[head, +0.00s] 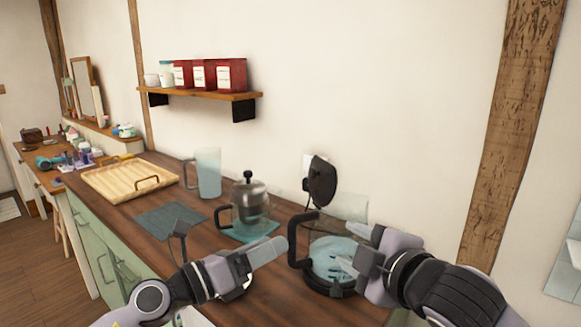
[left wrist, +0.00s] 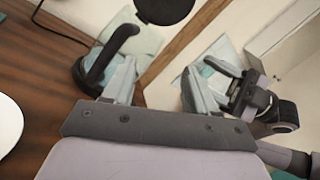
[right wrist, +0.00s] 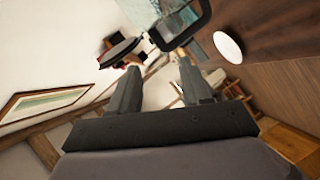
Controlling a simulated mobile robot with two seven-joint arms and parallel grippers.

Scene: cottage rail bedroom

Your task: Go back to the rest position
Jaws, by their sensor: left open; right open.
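My left gripper (head: 268,254) is open and empty above the counter, left of the glass kettle (head: 346,208). Its two spread fingers also show in the left wrist view (left wrist: 158,85). My right gripper (head: 362,248) is open in front of the kettle's right side and hides part of it. Its fingers show apart with nothing between them in the right wrist view (right wrist: 160,88). The kettle stands on the counter with its black lid raised and a black handle on its left. I cannot tell whether either gripper touches it.
A glass press pot (head: 251,208) stands on a teal mat behind the left gripper. A wall shelf (head: 205,94) holds red tins. A white round object (right wrist: 228,47) lies on the counter.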

